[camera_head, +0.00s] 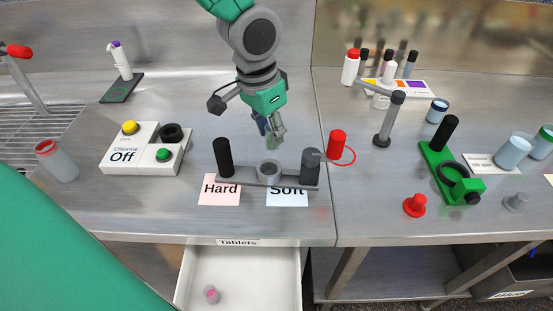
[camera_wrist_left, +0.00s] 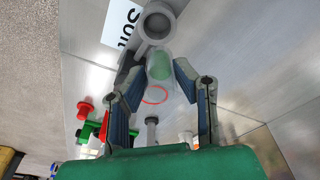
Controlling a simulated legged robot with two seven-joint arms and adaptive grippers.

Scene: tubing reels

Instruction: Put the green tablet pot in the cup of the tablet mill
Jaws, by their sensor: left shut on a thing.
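My left gripper (camera_head: 272,132) points down over the bench, just behind and above the tablet mill. It is shut on the green tablet pot (camera_head: 271,143), a small translucent pot with green inside. In the left wrist view the pot (camera_wrist_left: 160,66) is between the fingertips (camera_wrist_left: 157,75), beside the mill's cup in the picture. The tablet mill is a grey bar (camera_head: 240,178) with a black post at left, a round open cup (camera_head: 269,170) in the middle and a dark grey post at right. The cup also shows in the left wrist view (camera_wrist_left: 157,22). The pot's height above it is unclear.
"Hard" (camera_head: 220,190) and "Soft" (camera_head: 287,196) cards lie under the mill. An open "Tablets" drawer (camera_head: 290,270) holds a pink pot (camera_head: 211,294). A red cylinder (camera_head: 337,144) with a ring stands right of the mill. A button box (camera_head: 140,160) stands left.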

